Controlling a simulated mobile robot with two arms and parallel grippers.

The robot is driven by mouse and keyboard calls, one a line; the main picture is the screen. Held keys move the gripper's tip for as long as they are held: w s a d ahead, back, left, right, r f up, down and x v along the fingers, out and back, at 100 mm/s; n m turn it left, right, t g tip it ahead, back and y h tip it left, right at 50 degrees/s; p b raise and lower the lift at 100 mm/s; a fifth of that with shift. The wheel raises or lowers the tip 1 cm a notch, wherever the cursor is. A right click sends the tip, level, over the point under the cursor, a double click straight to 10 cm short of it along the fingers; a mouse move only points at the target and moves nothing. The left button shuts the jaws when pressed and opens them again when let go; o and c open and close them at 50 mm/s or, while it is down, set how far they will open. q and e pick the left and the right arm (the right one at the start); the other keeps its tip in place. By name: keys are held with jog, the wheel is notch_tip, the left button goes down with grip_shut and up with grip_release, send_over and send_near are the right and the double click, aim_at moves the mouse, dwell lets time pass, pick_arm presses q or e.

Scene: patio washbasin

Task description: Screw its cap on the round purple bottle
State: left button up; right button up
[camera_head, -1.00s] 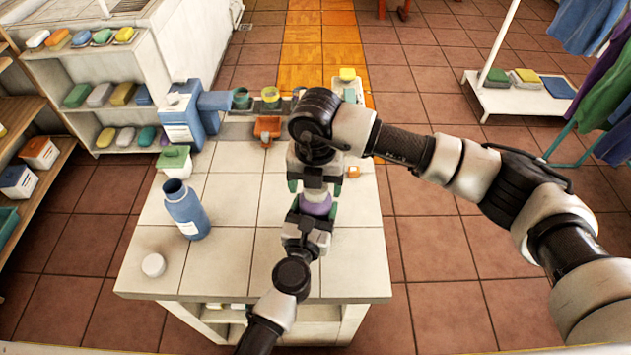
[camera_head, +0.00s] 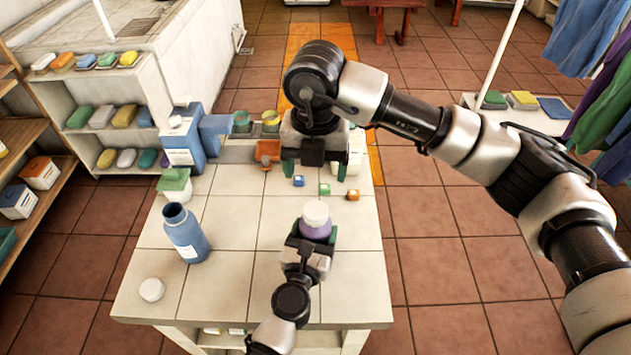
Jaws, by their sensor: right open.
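The round purple bottle (camera_head: 316,232) stands upright near the front of the tiled counter. A white cap (camera_head: 316,213) sits on its top; I cannot tell how tight it is. My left gripper (camera_head: 312,240) comes in from the front and is shut around the bottle, with green fingertips at its sides. My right gripper (camera_head: 315,170) is open and empty, its fingers apart, beyond and clear of the bottle and cap in the picture.
An open blue bottle (camera_head: 187,237) stands at left, with a loose white cap (camera_head: 151,289) lying near it.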

jog(key=shift+r, duration=0.4)
pick_arm(q)
jog(key=o, duration=1.8)
jog(key=b+v, duration=0.2)
jog(key=v, duration=0.8)
jog(key=shift+f, duration=0.1)
jog(key=shift+s+a, duration=0.15)
jog(key=shift+s, duration=0.2)
pick_arm(e)
notch_tip(320, 180, down, 2)
jog(key=shift+f, duration=0.2)
